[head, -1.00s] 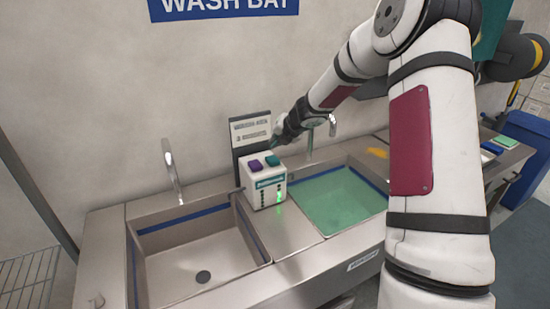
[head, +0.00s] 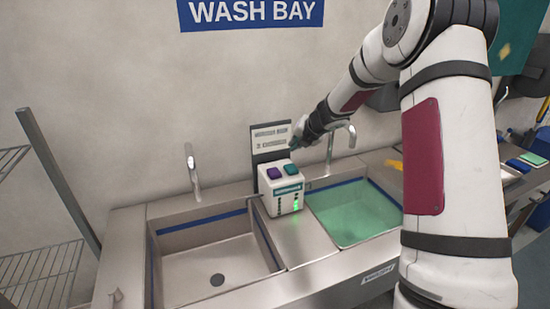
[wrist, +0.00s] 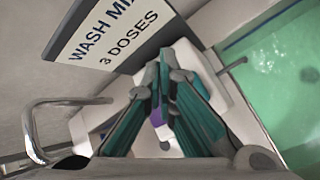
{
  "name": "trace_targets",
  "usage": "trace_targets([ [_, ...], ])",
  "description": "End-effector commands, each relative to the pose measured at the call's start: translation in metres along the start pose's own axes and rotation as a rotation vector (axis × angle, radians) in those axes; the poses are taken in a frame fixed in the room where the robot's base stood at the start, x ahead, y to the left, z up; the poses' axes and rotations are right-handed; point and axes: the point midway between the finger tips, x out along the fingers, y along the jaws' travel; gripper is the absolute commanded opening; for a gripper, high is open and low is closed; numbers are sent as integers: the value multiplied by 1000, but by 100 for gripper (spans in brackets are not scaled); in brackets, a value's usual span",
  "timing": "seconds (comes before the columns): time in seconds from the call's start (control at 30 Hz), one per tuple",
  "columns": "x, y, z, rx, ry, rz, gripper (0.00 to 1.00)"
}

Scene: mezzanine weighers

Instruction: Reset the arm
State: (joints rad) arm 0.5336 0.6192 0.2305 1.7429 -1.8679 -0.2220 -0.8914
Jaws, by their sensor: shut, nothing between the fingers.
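My gripper (head: 294,143) is shut and empty, above the back right of a white dispenser box (head: 286,204) and apart from it in the head view. In the wrist view its teal fingers (wrist: 165,85) are together and hide much of the box. The box has a purple button (head: 274,173) and a teal button (head: 290,169) on top, and a green light shows on its front. The arm reaches in from the right.
A sign reading "WASH MIX 3 DOSES" (head: 270,134) stands behind the box. An empty sink (head: 190,275) is left of it; a sink with green liquid (head: 350,215) is right. Taps (head: 192,170) rise behind the sinks. A wire rack (head: 40,275) stands far left.

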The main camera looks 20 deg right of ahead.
Motion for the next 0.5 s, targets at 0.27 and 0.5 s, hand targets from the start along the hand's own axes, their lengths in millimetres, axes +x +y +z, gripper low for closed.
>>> trace_targets([
  [0.27, -15, 14, 9, 60, -46, -10, 0],
  [0.5, -98, 54, 33, 434, -260, -52, 0],
])
